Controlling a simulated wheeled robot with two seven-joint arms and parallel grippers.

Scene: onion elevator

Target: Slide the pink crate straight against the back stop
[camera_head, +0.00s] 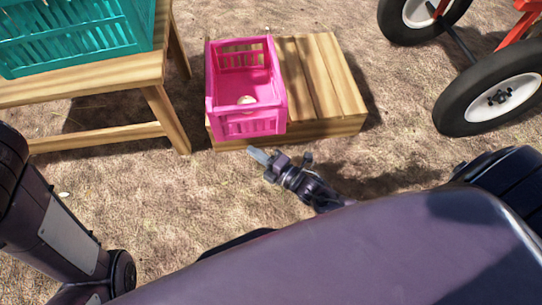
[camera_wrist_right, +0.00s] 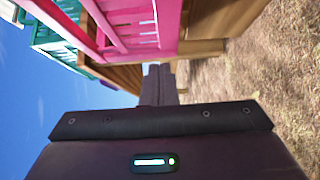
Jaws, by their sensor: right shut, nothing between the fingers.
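The pink crate (camera_head: 247,123) sits on the left part of a low wooden platform (camera_head: 335,85) in the head view, and its near side reaches close to the platform's front edge. A small pale round thing (camera_head: 246,100) lies inside it. The crate also shows close up in the wrist view (camera_wrist_right: 140,24). My right gripper (camera_head: 258,155) is shut and empty, just in front of the crate's near side and the platform. In the wrist view its fingers (camera_wrist_right: 159,82) point towards the crate; contact cannot be told. A back stop cannot be made out. My left gripper is out of view.
A wooden table (camera_head: 100,82) with a teal crate (camera_head: 75,35) stands at the left, its leg near the platform. A cart with black wheels (camera_head: 490,95) stands at the right. Bare dirt ground lies in front and between.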

